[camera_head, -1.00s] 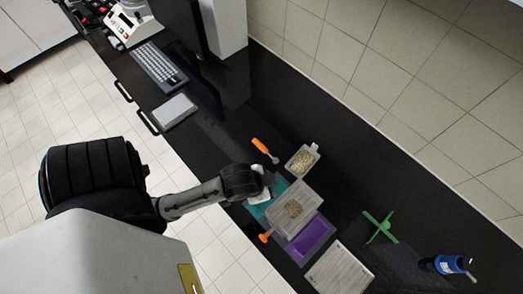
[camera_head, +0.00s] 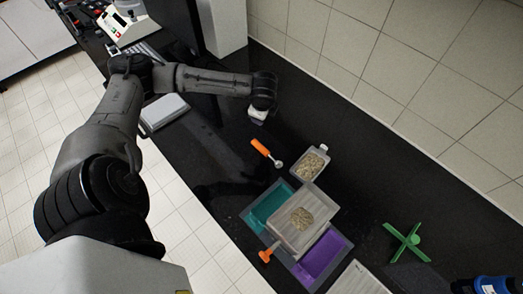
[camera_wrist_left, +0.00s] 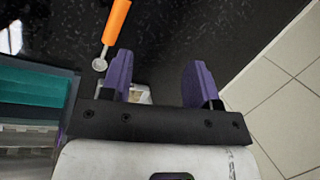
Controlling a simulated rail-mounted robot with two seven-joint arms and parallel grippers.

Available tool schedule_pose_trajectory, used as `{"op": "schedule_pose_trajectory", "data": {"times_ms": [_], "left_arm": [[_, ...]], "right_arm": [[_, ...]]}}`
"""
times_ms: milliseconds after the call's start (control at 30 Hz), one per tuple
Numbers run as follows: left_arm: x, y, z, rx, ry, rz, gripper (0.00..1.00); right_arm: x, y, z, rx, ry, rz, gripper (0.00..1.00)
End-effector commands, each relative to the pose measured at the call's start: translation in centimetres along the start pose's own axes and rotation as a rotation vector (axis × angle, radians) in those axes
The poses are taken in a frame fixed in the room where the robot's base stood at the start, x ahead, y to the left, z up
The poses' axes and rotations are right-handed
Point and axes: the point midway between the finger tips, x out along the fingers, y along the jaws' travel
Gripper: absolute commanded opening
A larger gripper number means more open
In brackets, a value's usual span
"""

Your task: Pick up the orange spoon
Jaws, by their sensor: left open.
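The orange spoon (camera_head: 261,148) lies on the black bench, its handle toward the upper left and its small grey bowl toward the lower right. My left gripper (camera_head: 258,116) is above the bench, up-picture of the spoon and apart from it. Its fingers are hard to see in the head view. In the left wrist view my left gripper (camera_wrist_left: 158,66) is open, with two purple fingers and no spoon between them. The spoon (camera_wrist_left: 116,20) shows there beyond the left finger, its handle cut by the top edge. My right gripper is not in view.
A grain-filled clear container (camera_head: 309,163) stands just right of the spoon. Below are a teal-and-purple tray (camera_head: 267,207) with a clear box of grain (camera_head: 286,231) on it, and another orange-handled item (camera_head: 265,255). A green cross-shaped piece (camera_head: 407,241) lies right. Bench left of the spoon is clear.

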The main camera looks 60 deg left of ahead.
Motion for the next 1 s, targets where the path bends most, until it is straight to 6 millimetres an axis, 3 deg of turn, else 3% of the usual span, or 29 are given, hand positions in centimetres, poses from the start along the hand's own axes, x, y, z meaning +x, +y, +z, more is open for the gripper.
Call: {"op": "schedule_pose_trajectory", "data": {"times_ms": [67,200,467,1000], "left_arm": [[1.2,1.3,-0.1,0.048,0.032,0.115,0.55],[1.3,2.9,-1.0,0.177,0.144,0.252,0.55],[1.3,3.4,-1.8,0.376,0.214,0.253,0.55],[8.5,5.6,-3.0,0.395,0.216,0.251,0.55]], "right_arm": [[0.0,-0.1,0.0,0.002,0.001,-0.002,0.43],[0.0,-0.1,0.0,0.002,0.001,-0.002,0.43],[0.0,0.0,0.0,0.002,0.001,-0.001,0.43],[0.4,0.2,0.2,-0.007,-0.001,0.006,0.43]]}}
